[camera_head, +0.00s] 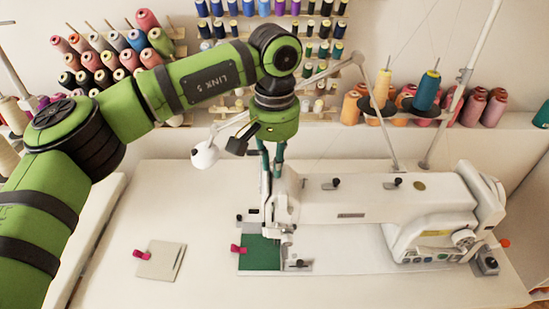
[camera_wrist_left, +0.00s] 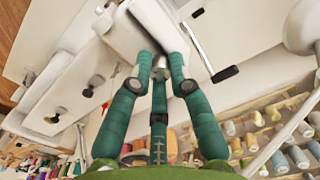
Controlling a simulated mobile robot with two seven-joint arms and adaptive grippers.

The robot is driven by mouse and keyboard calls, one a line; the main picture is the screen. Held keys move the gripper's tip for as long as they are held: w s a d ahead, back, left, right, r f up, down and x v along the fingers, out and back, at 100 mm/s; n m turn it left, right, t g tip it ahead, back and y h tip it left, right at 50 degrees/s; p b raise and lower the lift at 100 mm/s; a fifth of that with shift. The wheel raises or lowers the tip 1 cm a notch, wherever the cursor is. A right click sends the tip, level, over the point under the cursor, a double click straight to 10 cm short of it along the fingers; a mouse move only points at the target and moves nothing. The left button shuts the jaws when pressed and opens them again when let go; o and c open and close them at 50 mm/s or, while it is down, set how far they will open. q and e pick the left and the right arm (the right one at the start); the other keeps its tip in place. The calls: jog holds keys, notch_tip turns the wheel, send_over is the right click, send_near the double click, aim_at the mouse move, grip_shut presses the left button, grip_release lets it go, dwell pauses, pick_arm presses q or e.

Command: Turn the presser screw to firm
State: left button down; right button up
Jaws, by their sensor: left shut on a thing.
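The white sewing machine (camera_head: 370,197) stands on the table with its needle end at the left. My left gripper (camera_head: 272,170) reaches down from above onto the top of that end. In the left wrist view, the green fingers of my left gripper (camera_wrist_left: 160,70) are closed around a small grey metal knob, the presser screw (camera_wrist_left: 158,64), on the white machine head (camera_wrist_left: 142,22). The fingers hide most of the screw, and its turn position cannot be read. In the head view the screw is hidden behind the fingers. My right gripper is not in view.
A green cloth piece (camera_head: 260,252) with a pink clip lies under the needle end. A beige cloth piece (camera_head: 160,261) with another clip lies to the left on the white table (camera_head: 205,290). A lamp (camera_head: 205,154) hangs close beside my gripper. Thread racks stand behind.

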pick_arm(q)
jog(key=shift+r+m, duration=0.1)
jog(key=shift+m, duration=0.5)
jog(key=c, duration=1.2)
grip_release()
jog(key=shift+o, duration=0.2)
notch_tip(320, 180, up, 12)
